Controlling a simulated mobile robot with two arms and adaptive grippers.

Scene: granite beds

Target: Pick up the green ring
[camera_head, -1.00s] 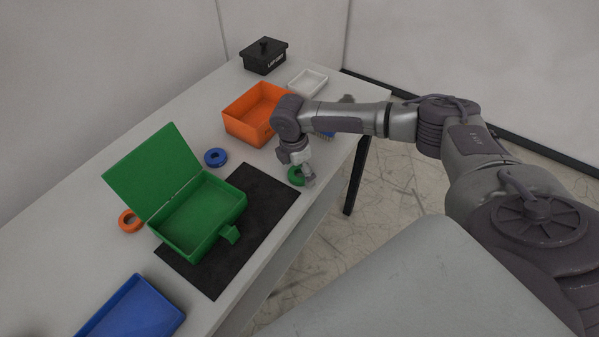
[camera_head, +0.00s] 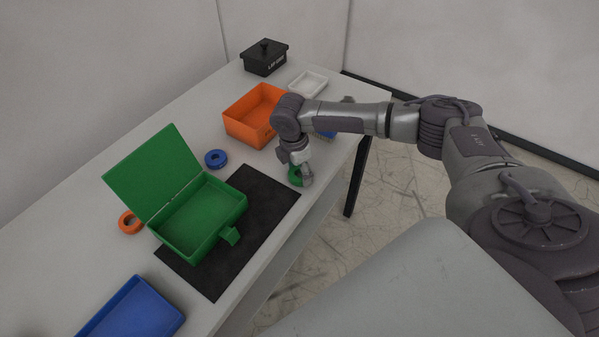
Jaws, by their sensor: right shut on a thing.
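The green ring (camera_head: 294,175) is at the front edge of the table, just past the far right corner of the black mat. My right gripper (camera_head: 301,178) points down and is shut on the green ring, hiding part of it. Whether the ring is clear of the table top is hard to tell. My left gripper is not in the view.
An open green box (camera_head: 205,215) stands on the black mat (camera_head: 262,195). A blue ring (camera_head: 215,159) and an orange ring (camera_head: 130,222) lie beside it. An orange bin (camera_head: 243,105), a white tray (camera_head: 308,83) and a black lidded box (camera_head: 265,58) stand farther back. A blue tray (camera_head: 135,312) is nearest.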

